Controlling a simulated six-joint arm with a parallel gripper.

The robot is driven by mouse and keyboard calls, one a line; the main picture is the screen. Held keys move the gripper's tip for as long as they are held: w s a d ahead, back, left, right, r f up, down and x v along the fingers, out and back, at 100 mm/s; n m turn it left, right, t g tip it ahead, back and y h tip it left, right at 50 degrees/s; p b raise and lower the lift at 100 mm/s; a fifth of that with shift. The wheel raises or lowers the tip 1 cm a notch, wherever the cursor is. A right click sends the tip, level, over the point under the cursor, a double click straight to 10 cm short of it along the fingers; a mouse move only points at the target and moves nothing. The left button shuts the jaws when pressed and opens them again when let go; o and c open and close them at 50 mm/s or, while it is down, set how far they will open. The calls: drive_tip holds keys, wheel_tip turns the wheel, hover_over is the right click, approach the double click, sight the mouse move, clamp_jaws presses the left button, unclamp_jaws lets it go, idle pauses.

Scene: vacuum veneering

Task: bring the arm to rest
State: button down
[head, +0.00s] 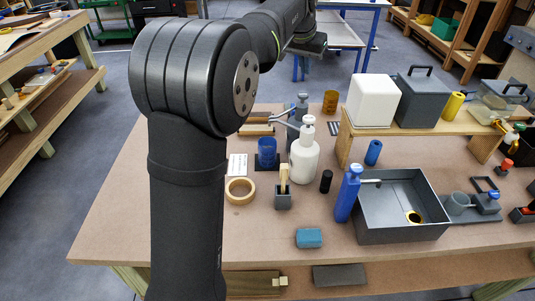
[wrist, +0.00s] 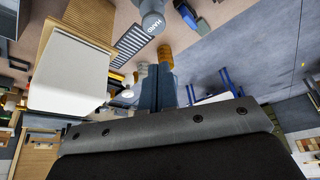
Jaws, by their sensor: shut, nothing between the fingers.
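My arm rises at the left of the head view and reaches over the far side of the workbench (head: 115,215). Its wrist end shows at the top middle, but the fingertips cannot be made out there. In the wrist view my gripper (wrist: 158,72) shows its two blue-grey fingers side by side, shut with nothing between them. The gripper appears clear of the things on the bench and touches nothing that I can see.
A raised wooden shelf (head: 410,129) carries a white box (head: 374,101) and a grey lidded box (head: 420,97). A white pump bottle (head: 304,160), blue bottle (head: 347,195) and grey open tray (head: 400,236) stand nearer. The bench's front left is bare.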

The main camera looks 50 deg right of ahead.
sight(304, 93)
drive_tip(key=shift+f, duration=0.15)
drive_tip(key=shift+f, duration=3.1)
drive_tip(key=w+a+r+n+t, duration=0.1)
drive_tip(key=a+r+n, duration=0.1)
drive_tip(key=a, duration=1.4)
drive_tip(key=w+a+r+n+t, duration=0.1)
drive_tip(key=w+a+n, duration=0.15)
drive_tip(key=a, duration=1.25)
drive_tip(key=s+a+f+n, duration=0.2)
drive_tip(key=s+a+f, duration=0.2)
drive_tip(key=a, duration=0.4)
drive_tip(key=s+a+f+n+t+y, duration=0.1)
drive_tip(key=s+a+f, duration=0.4)
drive_tip(key=a, duration=0.3)
drive_tip(key=s+a+f+n+y, duration=0.1)
drive_tip(key=s+a+f+n, duration=0.1)
drive_tip(key=s+a+f, duration=0.3)
drive_tip(key=a, duration=0.3)
drive_tip(key=shift+n+t, duration=0.35)
drive_tip(key=shift+t, duration=0.05)
